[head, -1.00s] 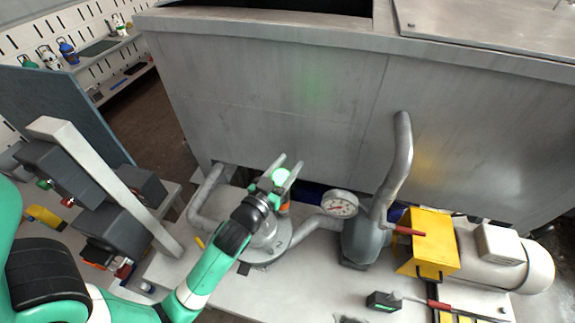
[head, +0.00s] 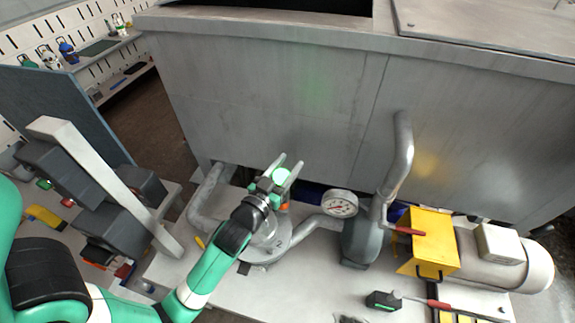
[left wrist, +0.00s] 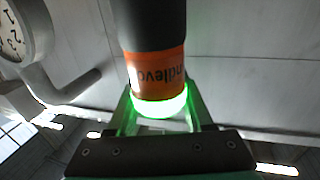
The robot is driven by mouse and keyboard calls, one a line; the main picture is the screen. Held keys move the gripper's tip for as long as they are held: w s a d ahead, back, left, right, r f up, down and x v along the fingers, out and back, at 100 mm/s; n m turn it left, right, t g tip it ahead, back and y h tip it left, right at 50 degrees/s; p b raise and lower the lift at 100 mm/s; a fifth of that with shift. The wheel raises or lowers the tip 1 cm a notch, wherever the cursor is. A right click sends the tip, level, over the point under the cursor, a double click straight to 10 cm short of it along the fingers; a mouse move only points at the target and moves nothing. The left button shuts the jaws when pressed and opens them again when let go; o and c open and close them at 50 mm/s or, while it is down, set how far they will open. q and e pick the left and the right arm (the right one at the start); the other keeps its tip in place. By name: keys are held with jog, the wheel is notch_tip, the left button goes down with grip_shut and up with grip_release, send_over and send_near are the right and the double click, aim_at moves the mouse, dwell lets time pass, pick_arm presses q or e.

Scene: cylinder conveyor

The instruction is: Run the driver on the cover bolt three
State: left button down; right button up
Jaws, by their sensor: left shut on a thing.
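My left gripper (head: 277,177) is over the round grey housing with its flange cover (head: 272,243) in the head view. It is shut on the driver, whose orange and black body (left wrist: 157,72) fills the upper middle of the left wrist view. A green light ring (left wrist: 160,105) glows at the end of the driver between the fingers, and it also shows in the head view (head: 281,176). The gripper and arm hide much of the cover. The driver's tip and bolt three are hidden. A number 2 is marked on the flange. My right gripper is not in view.
A pressure gauge (head: 340,204) and a curved grey pipe (head: 398,160) stand right of the housing. A yellow guard (head: 428,243) and motor (head: 500,258) lie farther right. A large metal tank (head: 280,100) rises behind. A small black device (head: 383,301) lies on the base plate.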

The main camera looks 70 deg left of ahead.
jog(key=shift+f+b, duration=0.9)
jog(key=shift+b, duration=0.05)
dwell(1.4)
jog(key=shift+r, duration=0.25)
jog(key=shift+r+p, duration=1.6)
jog(key=shift+p, duration=0.25)
